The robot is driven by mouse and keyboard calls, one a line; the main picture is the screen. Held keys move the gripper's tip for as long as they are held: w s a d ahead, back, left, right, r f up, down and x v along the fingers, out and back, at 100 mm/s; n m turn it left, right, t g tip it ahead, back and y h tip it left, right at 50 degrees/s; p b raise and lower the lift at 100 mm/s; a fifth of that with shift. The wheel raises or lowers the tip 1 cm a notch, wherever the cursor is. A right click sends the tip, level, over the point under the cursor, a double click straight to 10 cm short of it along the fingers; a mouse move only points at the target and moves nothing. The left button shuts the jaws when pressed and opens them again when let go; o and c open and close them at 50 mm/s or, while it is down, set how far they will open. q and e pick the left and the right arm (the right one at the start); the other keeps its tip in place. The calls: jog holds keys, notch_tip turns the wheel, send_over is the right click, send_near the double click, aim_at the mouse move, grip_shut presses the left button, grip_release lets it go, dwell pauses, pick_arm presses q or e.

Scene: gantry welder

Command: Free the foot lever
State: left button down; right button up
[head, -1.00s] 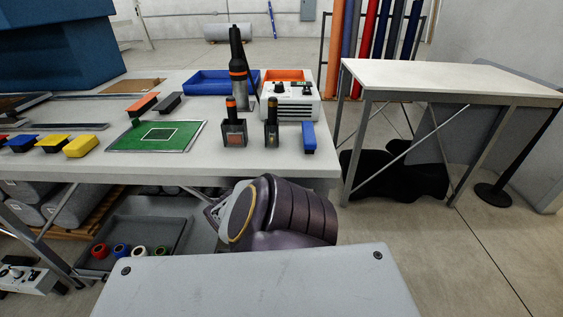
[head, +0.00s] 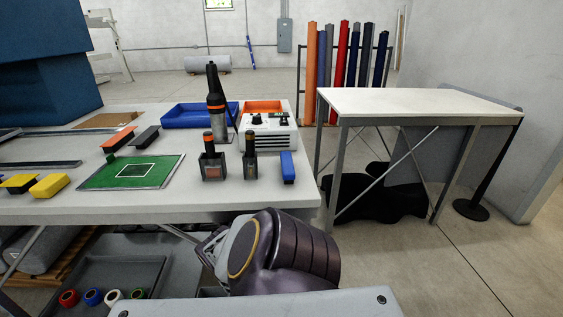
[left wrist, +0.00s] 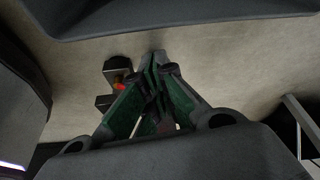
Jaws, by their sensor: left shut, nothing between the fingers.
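I cannot make out a foot lever for certain in either view. In the left wrist view, my left gripper (left wrist: 157,62) points at the concrete floor, its green fingers drawn together at the tips with nothing between them. Just left of the tips is a small dark grey block with an orange-red part (left wrist: 120,86). Its lower portion is hidden by the finger, and I cannot tell whether they touch. In the head view, a dark purple arm link of mine (head: 290,250) is in front of the table, and no fingertips show. My right gripper is not in view.
A workbench (head: 230,200) carries a green mat (head: 105,178), a blue tray (head: 185,115) and a white control box (head: 268,137). Below it is a grey tray (head: 135,270) with coloured rolls. A white side table (head: 420,101) stands right, with open floor in front.

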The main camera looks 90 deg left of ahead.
pick_arm(q)
jog(key=shift+s+r, duration=0.1)
jog(key=shift+r, duration=0.15)
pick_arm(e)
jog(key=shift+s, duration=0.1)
pick_arm(q)
jog(key=s+d, duration=0.2)
jog(key=s, duration=1)
jog(key=shift+d+r, duration=0.15)
jog(key=shift+r, duration=0.15)
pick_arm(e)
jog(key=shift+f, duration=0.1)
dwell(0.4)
pick_arm(q)
notch_tip(320, 180, up, 10)
jog(key=p, duration=1)
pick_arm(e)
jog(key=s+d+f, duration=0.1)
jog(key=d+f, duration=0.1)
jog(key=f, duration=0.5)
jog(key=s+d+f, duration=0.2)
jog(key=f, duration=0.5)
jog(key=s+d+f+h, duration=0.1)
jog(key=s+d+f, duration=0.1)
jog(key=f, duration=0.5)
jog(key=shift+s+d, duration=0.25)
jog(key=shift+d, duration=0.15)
